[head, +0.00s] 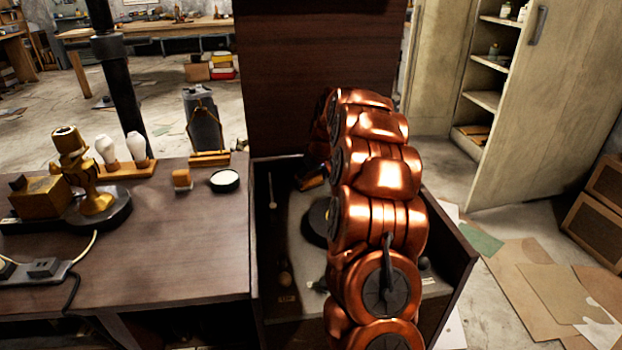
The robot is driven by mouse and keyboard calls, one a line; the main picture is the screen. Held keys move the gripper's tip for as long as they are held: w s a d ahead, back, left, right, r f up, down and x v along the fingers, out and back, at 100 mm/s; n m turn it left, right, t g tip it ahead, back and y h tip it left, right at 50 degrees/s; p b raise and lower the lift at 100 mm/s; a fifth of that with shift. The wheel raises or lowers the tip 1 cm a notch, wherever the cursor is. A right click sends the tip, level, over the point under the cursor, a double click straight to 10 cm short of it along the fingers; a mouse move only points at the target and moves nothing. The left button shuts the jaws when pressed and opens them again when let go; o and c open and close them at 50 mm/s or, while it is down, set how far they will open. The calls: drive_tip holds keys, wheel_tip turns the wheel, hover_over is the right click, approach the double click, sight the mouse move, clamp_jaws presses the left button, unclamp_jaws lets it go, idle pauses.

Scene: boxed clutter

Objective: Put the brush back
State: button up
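My copper arm reaches over an open dark wooden box (449,262) and bends down into its back part. What looks like part of my gripper (315,166) shows as a dark shape left of the arm; its fingertips cannot be made out. A small brown-yellow piece (312,183) is right beside it, and I cannot tell whether it is held. A thin stick with a pale end (272,192) is at the box's left side. I cannot tell which item is the brush; the arm hides much of the box.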

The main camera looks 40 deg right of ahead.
drive_tip(key=shift+o, duration=0.9)
drive_tip(key=shift+r, duration=0.1)
drive_tip(key=p+v, duration=0.3)
drive_tip(key=v, duration=0.9)
drive_tip(key=s+a+f+n+g+y, duration=0.1)
drive_tip(key=s+a+g, duration=0.1)
drive_tip(key=s+a, duration=0.7)
drive_tip(key=s+a+g+y, duration=0.15)
drive_tip(key=s+a, duration=0.35)
drive_tip(key=a, duration=0.9)
drive_tip(key=s+a+f+g, duration=0.1)
drive_tip(key=s+a, duration=0.1)
drive_tip(key=s, duration=0.7)
drive_tip(key=s+a+f+g+h, duration=0.1)
drive_tip(key=s+a+f+g, duration=0.1)
drive_tip(key=s, duration=0.8)
drive_tip(key=s+a+f+g+h, duration=0.1)
drive_tip(key=s+a, duration=0.3)
drive_tip(key=s, duration=0.5)
drive_tip(key=shift+s+a+f+g, duration=0.25)
drive_tip(key=shift+s+f+g, duration=0.05)
drive_tip(key=shift+f+g, duration=0.2)
